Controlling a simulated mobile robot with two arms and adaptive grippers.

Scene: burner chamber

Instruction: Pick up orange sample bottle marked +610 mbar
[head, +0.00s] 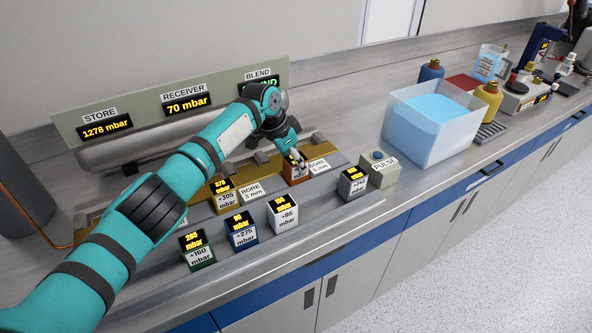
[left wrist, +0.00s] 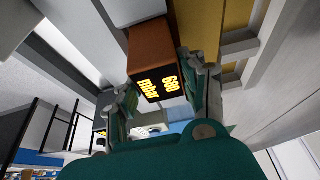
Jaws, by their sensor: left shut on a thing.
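The orange sample bottle (head: 294,174) is a small orange-brown block with a black display top, at the rear row beside the BORE 5 mm label. Its front marking is not readable in the head view. In the left wrist view the orange bottle (left wrist: 148,50) shows its black display with yellow digits, seemingly 680 mbar. My left gripper (head: 297,158) reaches down onto it from above. Its fingers (left wrist: 168,90) sit on either side of the bottle's top and are shut on it. I cannot tell whether the bottle is clear of its support. My right gripper is not in view.
A PULSE box (head: 383,174) and a blue-liquid tank (head: 467,141) lie to the right.

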